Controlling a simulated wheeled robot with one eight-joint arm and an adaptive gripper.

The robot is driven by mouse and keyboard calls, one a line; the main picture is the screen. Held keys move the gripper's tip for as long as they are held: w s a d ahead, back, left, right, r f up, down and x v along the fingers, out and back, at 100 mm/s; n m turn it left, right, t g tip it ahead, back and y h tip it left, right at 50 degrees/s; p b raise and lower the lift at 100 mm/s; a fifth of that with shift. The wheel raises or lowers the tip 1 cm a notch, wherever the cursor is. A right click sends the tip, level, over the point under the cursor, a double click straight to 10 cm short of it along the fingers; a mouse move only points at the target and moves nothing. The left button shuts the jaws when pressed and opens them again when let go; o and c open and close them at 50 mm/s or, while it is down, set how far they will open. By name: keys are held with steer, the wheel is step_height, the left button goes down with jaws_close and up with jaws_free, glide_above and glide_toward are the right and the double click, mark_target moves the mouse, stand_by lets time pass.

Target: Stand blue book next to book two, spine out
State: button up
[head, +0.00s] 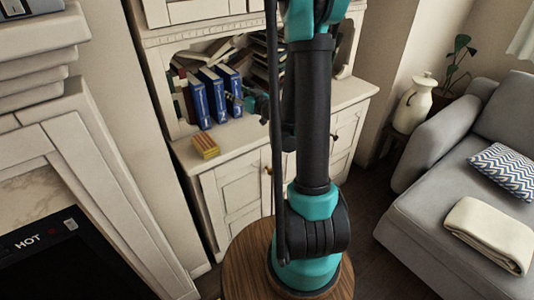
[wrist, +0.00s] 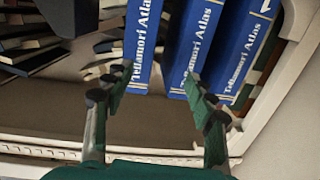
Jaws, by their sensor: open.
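Three blue books stand upright in the cabinet niche with lettered spines facing out: the left one (head: 197,103), the middle one (head: 213,94) and the right one (head: 229,91). The wrist view is turned over, so the right book (wrist: 141,45) shows at left, the middle book (wrist: 195,45) in the centre and the left book (wrist: 240,55) at right. A narrow gap separates the right book from the middle one. My gripper (head: 247,99) is open and empty, just in front of the spines.
Tilted and stacked books (head: 262,62) fill the niche behind and right of my gripper. A small yellow-and-red block (head: 205,147) lies on the cabinet top. The niche's left post (head: 160,85) stands close to the books. A white vase (head: 413,103) and grey sofa (head: 455,180) are at right.

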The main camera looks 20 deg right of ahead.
steer(key=s+a+f+g, duration=0.2)
steer(key=s+f+g, duration=0.15)
steer(key=s, duration=0.45)
steer(key=s+a+f+g, duration=0.2)
steer(key=s+a+g, duration=0.15)
steer(key=s, duration=0.35)
steer(key=s+d+f+m+g+h, duration=0.2)
steer(key=s+d, duration=0.3)
steer(key=s, duration=0.3)
steer(key=s+d+f+m+g+h, duration=0.2)
steer(key=s+d+f+h, duration=0.3)
steer(key=s, duration=0.4)
steer(key=shift+d+m+g, duration=0.25)
steer(key=shift+m+g, duration=0.05)
